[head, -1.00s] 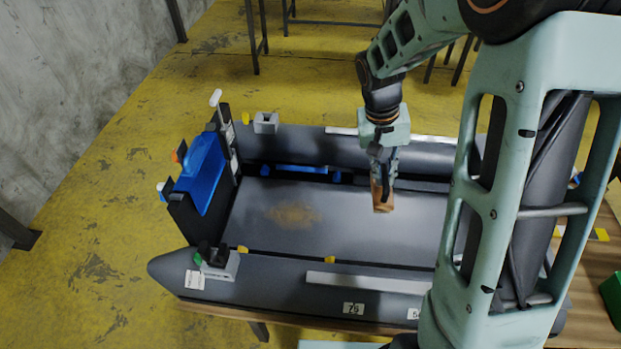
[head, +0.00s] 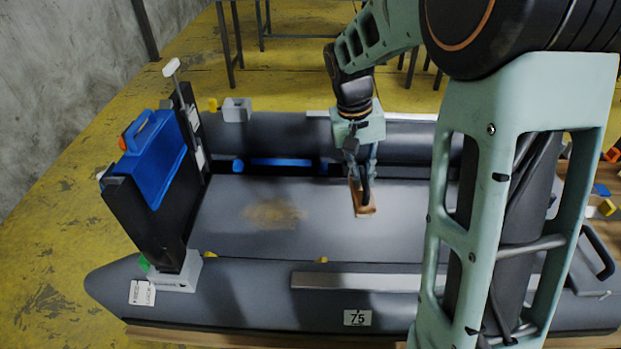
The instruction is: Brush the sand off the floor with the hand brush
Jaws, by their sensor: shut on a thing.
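A patch of tan sand (head: 274,213) lies on the grey floor (head: 225,222) of the inflatable boat, left of the middle. My gripper (head: 361,180) is shut on a brown wooden hand brush (head: 366,208) and points down over the boat floor, to the right of the sand. The brush hangs with its lower end close to the floor; I cannot tell whether it touches. The bristles are not clear to see.
A dark transom (head: 140,215) with a blue case (head: 152,160) stands at the boat's left end. Grey tubes (head: 258,290) border the floor at front and back. A blue bar (head: 282,162) lies along the far side.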

